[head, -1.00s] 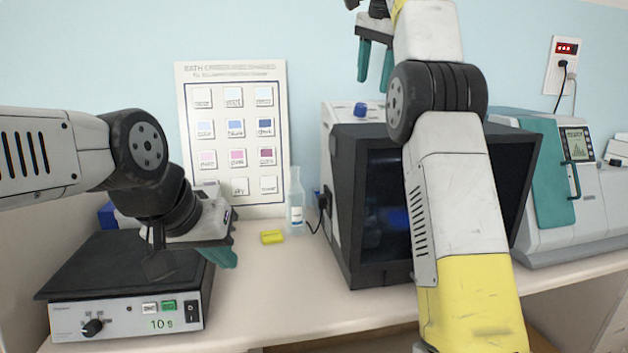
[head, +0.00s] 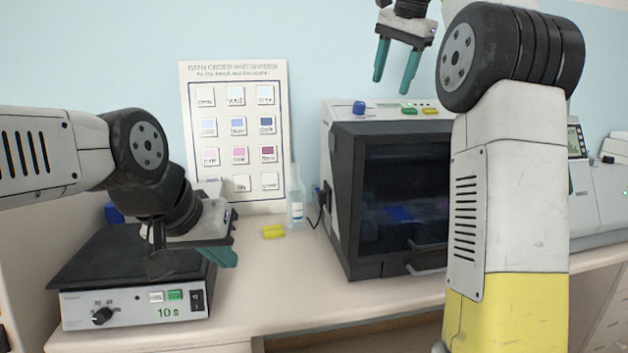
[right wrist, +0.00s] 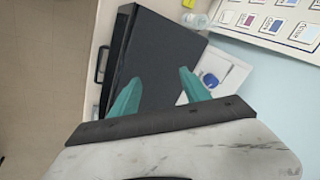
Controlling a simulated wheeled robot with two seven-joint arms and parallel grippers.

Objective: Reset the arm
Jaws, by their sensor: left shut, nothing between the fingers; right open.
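My left gripper (head: 222,256) is at the left of the head view, over the right side of the black-topped hot plate unit (head: 128,268). Its teal fingers are together with nothing seen between them. My right gripper (head: 395,72) is high up, above the top of the black-fronted cabinet machine (head: 400,195). Its two teal fingers point down, apart and empty. In the right wrist view the fingers of the right gripper (right wrist: 160,95) are spread, with the dark machine (right wrist: 165,65) below them.
A yellow block (head: 273,232) and a clear bottle (head: 296,205) stand on the counter between the hot plate and the cabinet machine. A grey-white machine (head: 597,205) is at the right. The front middle counter is clear.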

